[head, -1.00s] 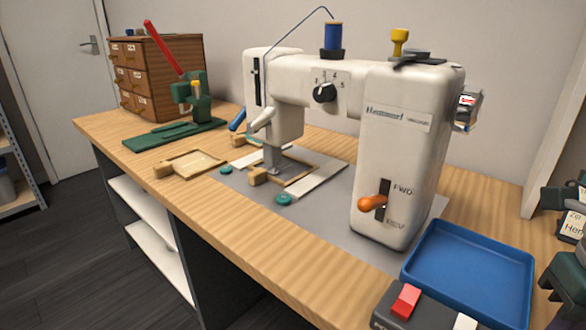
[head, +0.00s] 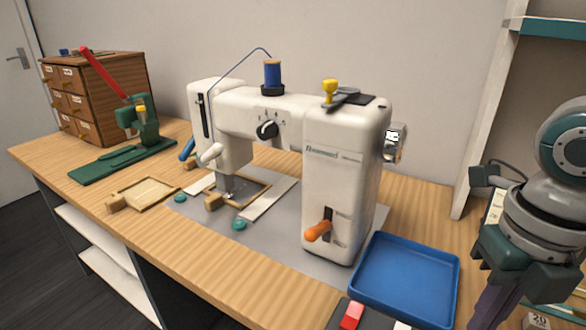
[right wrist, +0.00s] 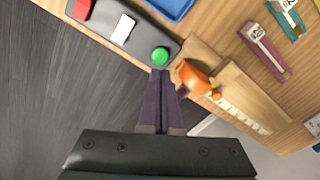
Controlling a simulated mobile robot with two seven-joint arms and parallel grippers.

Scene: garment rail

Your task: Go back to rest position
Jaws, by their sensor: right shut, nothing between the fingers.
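My right gripper (right wrist: 161,75) is shut and empty in the right wrist view, its two purple fingers side by side. Their tips appear in front of the table edge, close to a green round button (right wrist: 160,56) on a dark control box. I cannot tell whether they touch anything. In the head view my right gripper (head: 494,304) hangs at the right, pointing down, right of the blue tray. My left gripper is in neither view.
A white sewing machine (head: 345,150) stands on the wooden table. A blue tray (head: 405,280) lies at its front right. An orange-handled tool (right wrist: 193,77) and labelled tags (right wrist: 262,50) lie on the right. Dark floor (right wrist: 60,100) lies open beyond the table edge.

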